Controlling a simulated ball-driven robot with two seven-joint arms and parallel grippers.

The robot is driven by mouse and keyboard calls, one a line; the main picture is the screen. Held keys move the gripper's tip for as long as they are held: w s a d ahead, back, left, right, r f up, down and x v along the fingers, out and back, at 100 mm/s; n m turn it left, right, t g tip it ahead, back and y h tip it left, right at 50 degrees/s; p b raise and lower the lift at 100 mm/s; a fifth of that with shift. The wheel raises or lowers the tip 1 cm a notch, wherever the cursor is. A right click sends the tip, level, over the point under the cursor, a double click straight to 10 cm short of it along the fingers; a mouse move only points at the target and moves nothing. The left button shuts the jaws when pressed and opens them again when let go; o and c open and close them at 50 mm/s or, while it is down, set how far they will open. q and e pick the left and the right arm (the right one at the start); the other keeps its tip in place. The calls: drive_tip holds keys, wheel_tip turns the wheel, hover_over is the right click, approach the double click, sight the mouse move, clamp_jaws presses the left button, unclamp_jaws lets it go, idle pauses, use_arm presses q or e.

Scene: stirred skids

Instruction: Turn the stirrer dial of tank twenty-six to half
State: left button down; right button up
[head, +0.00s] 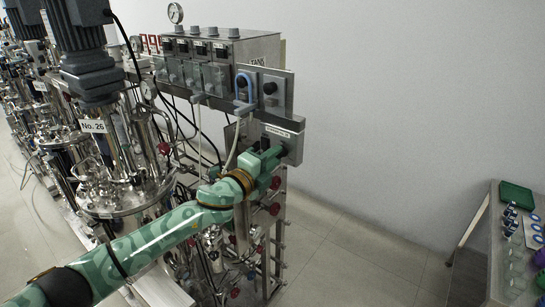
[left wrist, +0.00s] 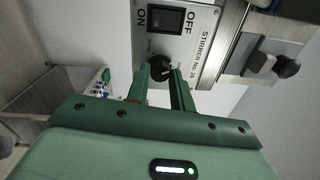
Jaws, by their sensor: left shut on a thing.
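Tank twenty-six (head: 135,190) is the steel vessel at the left of the head view, with its white "No. 26" label (head: 93,126). Its grey control panel, labelled "STIRRER No. 26" (left wrist: 203,52), shows in the left wrist view. The black stirrer dial (left wrist: 159,66) sits on it beside the ON/OFF rocker switch (left wrist: 166,20). My left gripper (left wrist: 161,74) is shut on the dial, one finger on each side. In the head view my left gripper (head: 275,157) is at the panel and hides the dial. The dial's setting cannot be read. My right gripper is not in view.
Above the panel is a steel control box (head: 215,50) with a blue padlock shackle (head: 244,86) on a plate beside it. Red-handled valves and pipes crowd below. A bench (head: 480,228) with a green tray (head: 517,196) stands at right. The floor between is clear.

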use_arm(q)
drive_tip(key=m, duration=0.5)
drive_tip(key=shift+p, duration=0.35)
drive_tip(key=shift+m, duration=0.3)
drive_tip(key=c, duration=1.2)
unclamp_jaws()
drive_tip(key=shift+a, duration=0.1)
drive_tip(key=b+v, duration=0.2)
drive_tip(key=v, duration=1.4)
drive_tip(key=shift+a+f, duration=0.1)
drive_tip(key=shift+a, duration=0.05)
